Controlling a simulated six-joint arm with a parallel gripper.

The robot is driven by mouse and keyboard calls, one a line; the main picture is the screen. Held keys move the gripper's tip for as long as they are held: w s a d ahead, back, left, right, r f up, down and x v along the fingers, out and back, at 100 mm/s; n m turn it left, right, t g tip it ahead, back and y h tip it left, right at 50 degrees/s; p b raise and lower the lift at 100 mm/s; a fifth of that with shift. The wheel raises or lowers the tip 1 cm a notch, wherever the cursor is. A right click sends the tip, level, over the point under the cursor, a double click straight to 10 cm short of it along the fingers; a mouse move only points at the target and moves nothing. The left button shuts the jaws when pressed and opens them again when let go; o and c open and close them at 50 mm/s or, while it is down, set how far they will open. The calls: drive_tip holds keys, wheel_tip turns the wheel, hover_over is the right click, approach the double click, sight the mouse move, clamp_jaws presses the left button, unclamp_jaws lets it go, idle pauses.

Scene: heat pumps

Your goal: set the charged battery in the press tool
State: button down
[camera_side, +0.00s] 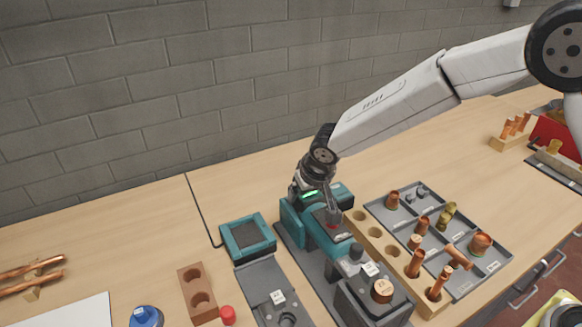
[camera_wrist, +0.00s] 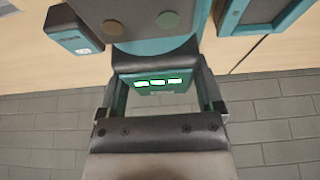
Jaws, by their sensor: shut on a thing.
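In the side view the teal and dark press tool (camera_side: 325,238) lies in a dark cradle mid-table. My gripper (camera_side: 318,196) is at its rear end, pointing down, shut on the charged battery (camera_side: 309,194), whose green light shows. In the wrist view the battery (camera_wrist: 158,88) sits between both fingers of my gripper (camera_wrist: 160,98), with several green bars lit. Its far side meets or nearly meets the tool's dark and teal end (camera_wrist: 160,45). I cannot tell whether it is fully seated.
A second teal battery (camera_wrist: 73,30) stands beside the tool, at upper left in the wrist view. The charger (camera_side: 248,238) is left of the tool. A wooden block with holes (camera_side: 375,233) and a grey tray of copper fittings (camera_side: 440,235) are to its right.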

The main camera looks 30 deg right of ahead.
drive_tip(key=shift+f, duration=0.6)
idle(0.5)
unclamp_jaws()
drive_tip(key=shift+f, duration=0.1)
drive_tip(key=shift+v, duration=3.95)
drive_tip(key=s+d+f+g, duration=0.1)
drive_tip(key=s+d, duration=0.8)
drive_tip(key=s+d+f+g, duration=0.1)
drive_tip(key=s+d+f, duration=0.1)
drive_tip(key=s+d, duration=0.7)
drive_tip(key=shift+s+f, duration=0.3)
drive_tip(key=shift+s, duration=0.2)
